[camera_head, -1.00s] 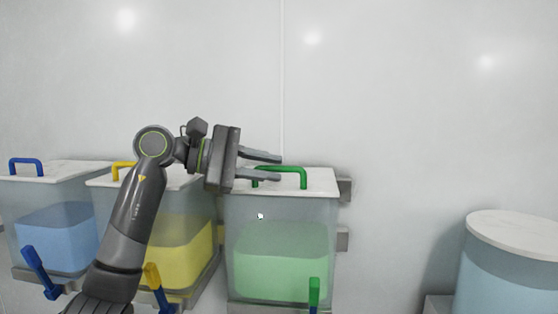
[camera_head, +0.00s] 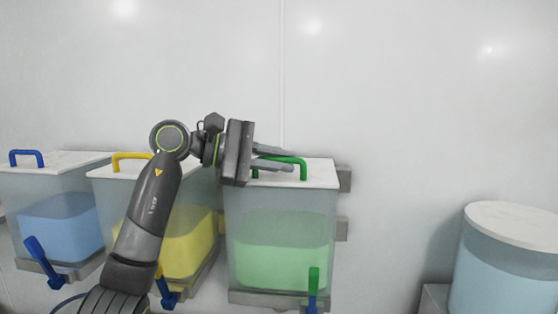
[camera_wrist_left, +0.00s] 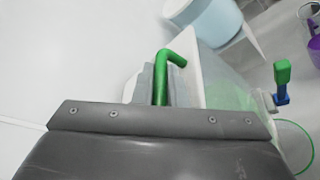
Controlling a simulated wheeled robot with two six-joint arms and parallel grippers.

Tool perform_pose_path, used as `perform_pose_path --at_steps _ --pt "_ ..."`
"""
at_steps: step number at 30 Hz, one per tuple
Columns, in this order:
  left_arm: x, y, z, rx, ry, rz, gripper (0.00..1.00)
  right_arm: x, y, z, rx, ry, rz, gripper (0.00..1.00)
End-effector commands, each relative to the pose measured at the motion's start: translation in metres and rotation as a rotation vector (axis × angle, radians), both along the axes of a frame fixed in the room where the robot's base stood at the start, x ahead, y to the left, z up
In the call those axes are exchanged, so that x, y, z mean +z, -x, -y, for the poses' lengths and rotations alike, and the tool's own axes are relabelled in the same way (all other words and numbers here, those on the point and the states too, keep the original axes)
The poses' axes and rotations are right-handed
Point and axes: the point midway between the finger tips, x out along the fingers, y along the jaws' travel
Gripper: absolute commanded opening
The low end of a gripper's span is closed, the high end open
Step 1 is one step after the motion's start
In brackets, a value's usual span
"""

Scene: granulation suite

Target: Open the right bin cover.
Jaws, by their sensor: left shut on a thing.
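The right bin (camera_head: 283,235) is a clear box with green contents. Its white cover (camera_head: 322,174) lies flat on top, closed, with a green handle (camera_head: 303,172) standing on it. My left gripper (camera_head: 275,158) reaches in from the left at the height of the handle, with its fingers around it. In the left wrist view, the green handle (camera_wrist_left: 176,60) rises between the fingers, which are shut on it, and the white cover (camera_wrist_left: 187,88) shows beside it. The left part of the handle is partly hidden by the fingers. My right gripper is not in view.
A bin with yellow contents (camera_head: 190,238) and a bin with blue contents (camera_head: 62,222) stand to the left, both covered. A round, white-lidded container (camera_head: 500,270) stands at the right. A green lever (camera_head: 314,280) sticks up at the right bin's front.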

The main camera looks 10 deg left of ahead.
Motion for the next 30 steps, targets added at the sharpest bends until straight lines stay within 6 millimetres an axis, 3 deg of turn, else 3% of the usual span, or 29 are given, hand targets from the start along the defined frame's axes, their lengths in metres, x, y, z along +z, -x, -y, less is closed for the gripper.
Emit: perform_pose_path --at_steps 11,21,30 --pt "0.021 -0.005 0.000 0.000 0.000 -0.099 0.00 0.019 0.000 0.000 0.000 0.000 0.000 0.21" --pt "0.061 -0.022 0.000 0.000 0.000 -0.350 0.00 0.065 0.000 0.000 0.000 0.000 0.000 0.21" --pt "0.081 -0.039 0.000 0.000 0.001 -0.522 0.00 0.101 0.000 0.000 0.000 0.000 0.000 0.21"
